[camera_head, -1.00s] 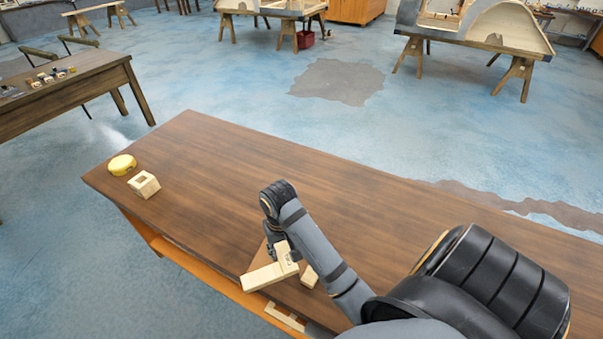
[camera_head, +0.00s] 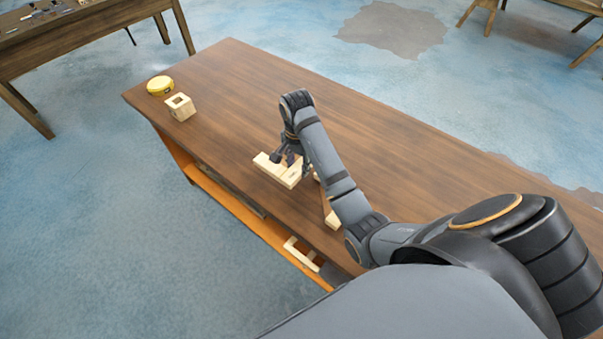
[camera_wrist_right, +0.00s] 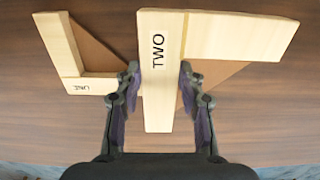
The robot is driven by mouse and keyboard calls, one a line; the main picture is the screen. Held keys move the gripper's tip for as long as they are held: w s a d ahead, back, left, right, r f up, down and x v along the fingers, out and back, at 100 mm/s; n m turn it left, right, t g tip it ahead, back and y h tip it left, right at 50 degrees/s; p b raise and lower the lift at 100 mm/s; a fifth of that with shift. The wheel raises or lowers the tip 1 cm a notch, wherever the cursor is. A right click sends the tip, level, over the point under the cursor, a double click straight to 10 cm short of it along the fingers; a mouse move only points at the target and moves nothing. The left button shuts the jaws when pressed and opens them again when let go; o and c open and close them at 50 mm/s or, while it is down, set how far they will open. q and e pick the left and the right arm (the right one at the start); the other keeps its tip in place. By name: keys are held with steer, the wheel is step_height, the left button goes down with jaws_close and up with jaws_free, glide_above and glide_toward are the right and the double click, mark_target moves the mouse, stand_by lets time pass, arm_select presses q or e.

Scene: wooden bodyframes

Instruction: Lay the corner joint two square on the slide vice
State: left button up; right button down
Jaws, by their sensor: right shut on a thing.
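Corner joint two is a pale wooden L-shaped piece (camera_head: 283,170) marked TWO. My right gripper (camera_wrist_right: 160,85) is shut on its marked bar (camera_wrist_right: 157,100), and the other bar reaches right in the wrist view. A brown triangular panel (camera_wrist_right: 215,80) shows at its inner corner. In the head view the joint is over the tabletop, and its height is hard to judge. I cannot identify the slide vice for certain; a pale wooden frame (camera_head: 300,253) at the table's front edge may be part of it. My left gripper is out of view.
Another pale joint (camera_wrist_right: 62,45) with a brown panel lies left of the held one in the wrist view. A hollow wooden block (camera_head: 181,107) and a yellow round object (camera_head: 160,85) stand at the table's far left.

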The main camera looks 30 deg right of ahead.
mark_target(298, 160)
steer(key=shift+w+d+f+p, duration=0.2)
steer(key=shift+w+f+p, duration=0.15)
steer(key=shift+f, duration=0.15)
steer(key=shift+w+d+f+p, duration=0.15)
steer(key=shift+w+f+p, duration=0.15)
steer(key=shift+f, duration=0.15)
steer(key=shift+w+d+f, duration=0.2)
steer(key=shift+w+f, duration=0.15)
steer(key=shift+f, duration=0.1)
steer(key=shift+w+d+f, duration=0.15)
steer(key=shift+w+f, duration=0.15)
steer(key=shift+f, duration=0.15)
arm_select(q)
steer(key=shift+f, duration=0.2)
arm_select(e)
steer(key=shift+w+d+f, duration=0.1)
steer(key=shift+w+f, duration=0.05)
steer(key=shift+f, duration=0.8)
steer(key=shift+w+d+f, duration=0.1)
steer(key=shift+f, duration=0.85)
steer(key=shift+a, duration=0.1)
steer(key=c, duration=0.8)
jaws_free()
steer(key=shift+f, duration=0.15)
